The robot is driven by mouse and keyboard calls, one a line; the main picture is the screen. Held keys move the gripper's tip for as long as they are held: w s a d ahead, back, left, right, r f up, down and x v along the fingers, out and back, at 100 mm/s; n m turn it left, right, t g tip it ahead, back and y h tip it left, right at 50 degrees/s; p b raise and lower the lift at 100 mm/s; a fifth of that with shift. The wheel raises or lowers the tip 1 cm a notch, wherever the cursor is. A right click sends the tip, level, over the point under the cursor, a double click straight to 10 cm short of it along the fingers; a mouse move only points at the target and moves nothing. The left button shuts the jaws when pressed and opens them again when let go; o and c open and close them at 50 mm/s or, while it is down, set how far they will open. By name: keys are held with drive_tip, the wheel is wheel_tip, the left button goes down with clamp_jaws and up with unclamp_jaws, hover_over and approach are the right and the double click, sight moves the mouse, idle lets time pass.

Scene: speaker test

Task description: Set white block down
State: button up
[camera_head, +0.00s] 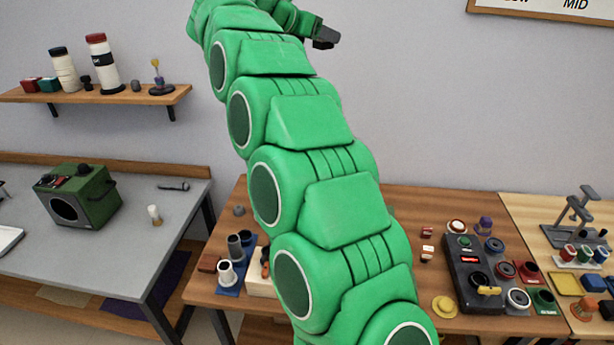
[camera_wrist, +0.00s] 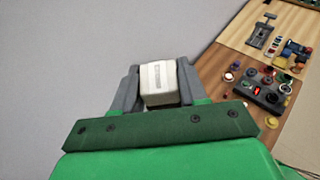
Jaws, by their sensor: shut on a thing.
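The white block (camera_wrist: 158,84) shows in the wrist view, with a grey marking on its face. My gripper (camera_wrist: 160,86) is shut on it, with one grey finger on each side. In the head view my gripper (camera_head: 326,38) is high up at the top, in front of the wall and well above the tables. The block cannot be made out in the head view.
The brown table (camera_head: 408,203) holds a dark control box (camera_head: 463,262), a yellow knob-like piece (camera_head: 445,306) and several small parts. My arm hides its middle. A grey table (camera_head: 150,250) with a green device (camera_head: 80,195) stands left. A wall shelf (camera_head: 120,96) holds several items.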

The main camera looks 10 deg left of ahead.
drive_tip(key=shift+s+a+f, duration=0.1)
drive_tip(key=shift+s+a, duration=0.1)
drive_tip(key=shift+a, duration=0.6)
wheel_tip(320, 180, down, 43)
drive_tip(key=shift+w+a+f, duration=0.6)
drive_tip(key=shift+w+f, duration=1.05)
drive_tip(key=shift+w, duration=0.5)
drive_tip(key=shift+w+a+f, duration=0.65)
drive_tip(key=shift+w+f, duration=0.95)
drive_tip(key=shift+w, duration=0.6)
drive_tip(key=shift+w+a+f, duration=0.6)
drive_tip(key=shift+w+f, duration=1.05)
drive_tip(key=shift+w, duration=0.5)
drive_tip(key=shift+f, duration=0.1)
drive_tip(key=shift+w+f, duration=0.15)
drive_tip(key=shift+f, duration=1.5)
drive_tip(key=shift+f, duration=0.2)
